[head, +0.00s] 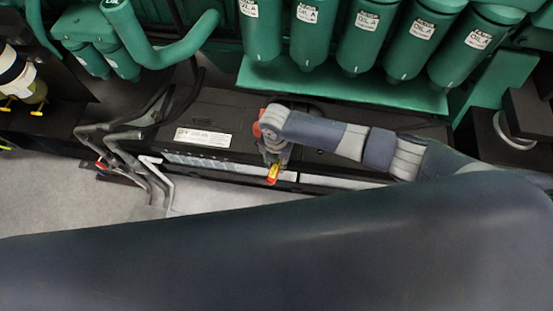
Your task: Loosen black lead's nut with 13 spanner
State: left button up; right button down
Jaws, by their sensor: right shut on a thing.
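My right gripper (272,155) comes in from the right over the dark battery box. It is shut on a small tool with a yellow and red end (273,174), which I take to be the 13 spanner; its size mark cannot be read. The gripper hides most of the tool. Black cables (172,100) run down to the left part of the battery (245,115); I cannot tell which is the black lead. Its nut cannot be made out. A red piece shows beside the gripper; what it belongs to is unclear. My left gripper is not in view.
Green filter canisters marked oil (360,35) stand above a green ledge (340,90) behind the battery. Bent grey bars (145,165) stick out at its left. Pale floor (60,195) is clear at left. My large dark arm link covers the foreground.

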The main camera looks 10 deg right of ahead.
jog(key=shift+f, duration=0.25)
jog(key=shift+f+b, duration=0.45)
jog(key=shift+b, duration=0.1)
jog(key=c, duration=1.9)
grip_release()
grip_shut()
jog(key=shift+d, duration=0.1)
